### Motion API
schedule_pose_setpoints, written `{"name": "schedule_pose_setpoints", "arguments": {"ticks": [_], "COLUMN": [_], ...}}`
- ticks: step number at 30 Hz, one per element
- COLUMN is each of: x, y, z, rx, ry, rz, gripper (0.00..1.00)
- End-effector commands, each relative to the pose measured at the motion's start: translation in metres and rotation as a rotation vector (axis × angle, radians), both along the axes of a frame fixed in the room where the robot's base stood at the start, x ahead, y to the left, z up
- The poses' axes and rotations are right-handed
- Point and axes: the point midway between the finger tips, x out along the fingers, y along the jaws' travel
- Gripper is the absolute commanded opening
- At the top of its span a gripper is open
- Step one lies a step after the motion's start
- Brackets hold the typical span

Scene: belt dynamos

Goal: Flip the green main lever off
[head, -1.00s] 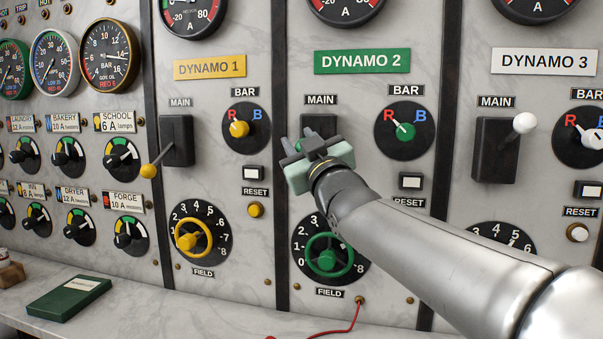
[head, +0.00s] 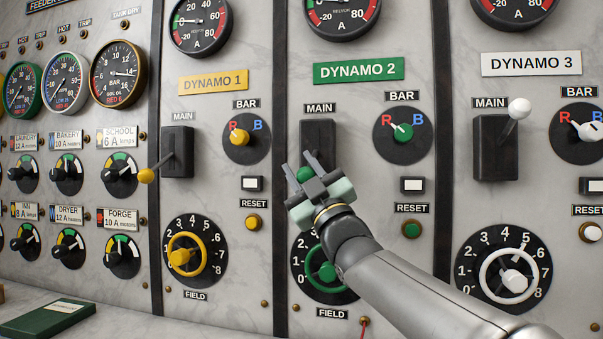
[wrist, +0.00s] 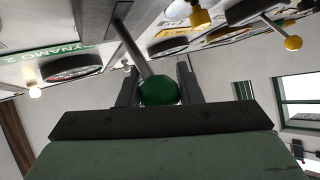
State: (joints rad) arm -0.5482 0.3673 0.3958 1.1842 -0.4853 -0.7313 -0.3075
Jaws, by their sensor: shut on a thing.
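The green main lever ends in a green ball knob (head: 305,174) and comes out of the black MAIN switch box (head: 318,138) under the DYNAMO 2 plate (head: 358,70). The knob shows low, near the bottom of the box. My gripper (head: 303,166) comes from below right with its fingers pointing up and is shut on the knob. In the wrist view the green knob (wrist: 158,90) sits between the two fingers, with its grey shaft (wrist: 131,48) running up and left from it. Much of the lever shaft is hidden in the head view.
The yellow main lever's knob (head: 146,176) hangs low at left; the white one (head: 519,108) stands high at right. The green-knobbed BAR selector (head: 404,132) and green FIELD wheel (head: 327,272) are close to my gripper. A green book (head: 45,322) lies on the ledge.

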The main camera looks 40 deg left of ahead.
Motion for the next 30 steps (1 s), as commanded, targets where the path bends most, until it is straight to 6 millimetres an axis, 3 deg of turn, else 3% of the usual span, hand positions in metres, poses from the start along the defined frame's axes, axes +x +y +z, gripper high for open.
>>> {"name": "schedule_pose_setpoints", "arguments": {"ticks": [12, 13, 15, 25, 30], "x": [0.002, 0.002, 0.002, 0.0, -0.005], "y": [0.003, 0.003, 0.002, -0.001, -0.016], "z": [-0.006, -0.006, -0.006, -0.005, -0.02], "rx": [-0.009, -0.009, -0.008, -0.005, -0.007], "ry": [0.008, 0.008, 0.008, 0.003, 0.002], "rz": [0.001, 0.001, 0.001, 0.0, -0.002], "gripper": [0.0, 0.37, 0.53, 0.53, 0.53]}}
